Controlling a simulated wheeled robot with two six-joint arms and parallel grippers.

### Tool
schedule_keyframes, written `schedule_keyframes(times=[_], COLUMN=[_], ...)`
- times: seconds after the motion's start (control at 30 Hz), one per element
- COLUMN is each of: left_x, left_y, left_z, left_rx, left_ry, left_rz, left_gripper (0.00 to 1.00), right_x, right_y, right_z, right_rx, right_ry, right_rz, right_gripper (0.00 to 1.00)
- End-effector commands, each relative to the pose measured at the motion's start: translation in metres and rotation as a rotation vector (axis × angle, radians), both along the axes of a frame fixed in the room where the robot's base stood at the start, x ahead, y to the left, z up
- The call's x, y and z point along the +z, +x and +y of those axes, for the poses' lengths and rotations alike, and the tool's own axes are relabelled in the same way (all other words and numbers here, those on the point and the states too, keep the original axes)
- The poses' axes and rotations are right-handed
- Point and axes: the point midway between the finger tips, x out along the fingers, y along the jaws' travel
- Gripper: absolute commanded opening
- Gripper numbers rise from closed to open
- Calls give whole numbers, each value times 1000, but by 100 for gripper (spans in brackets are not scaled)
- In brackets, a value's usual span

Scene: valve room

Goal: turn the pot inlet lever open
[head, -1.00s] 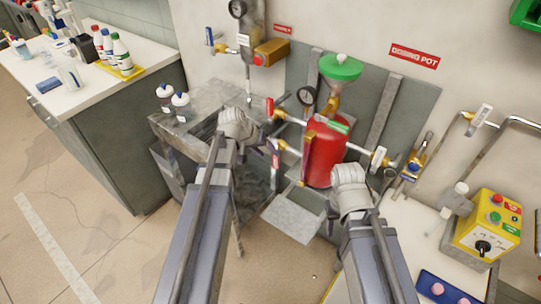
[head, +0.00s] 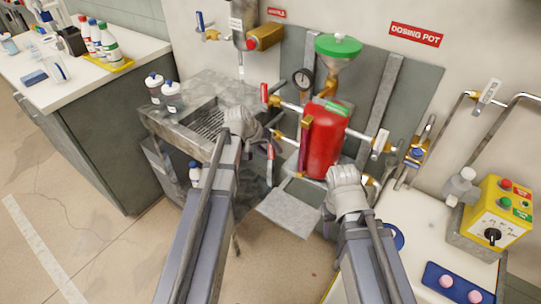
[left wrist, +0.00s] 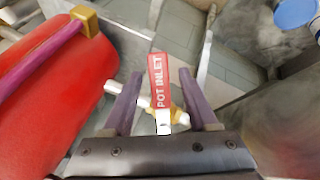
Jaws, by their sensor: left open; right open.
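The pot inlet lever (left wrist: 160,82) is a flat red handle lettered POT INLET, with a pale metal end on a brass valve. In the left wrist view it stands between the two spread fingers of my left gripper (left wrist: 164,95), with gaps on both sides. In the head view the lever (head: 270,163) hangs roughly vertical, left of the red dosing pot (head: 324,150). My left gripper (head: 266,138) is open there, its fingers mostly hidden behind its wrist. My right gripper (head: 366,184) is at the pot's lower right, its fingers mostly hidden.
Another red lever (head: 264,93) sits on the pipe above, and a white-labelled valve lever (head: 380,142) stands right of the pot. A grey sink (head: 205,122) with bottles lies to the left. A yellow control box (head: 497,215) stands at right.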

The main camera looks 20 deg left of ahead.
Motion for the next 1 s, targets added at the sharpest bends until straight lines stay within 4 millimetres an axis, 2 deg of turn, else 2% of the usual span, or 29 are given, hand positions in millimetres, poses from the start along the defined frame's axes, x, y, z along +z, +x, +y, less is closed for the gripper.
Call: schedule_keyframes(times=[0.27, 0.8, 1.0], left_x=[-2, -2, -2], left_y=[1, 1, 1], left_z=[-1, -1, -1], left_rx=[0, 1, 1], left_ry=[0, 0, 0], left_rz=[0, 0, 0], left_gripper=[59, 0, 0], right_x=[-2, -2, -2], right_y=[0, 0, 0], right_z=[0, 0, 0], right_rx=[0, 0, 0], right_ry=[0, 0, 0], right_rz=[0, 0, 0], right_gripper=[48, 48, 48])
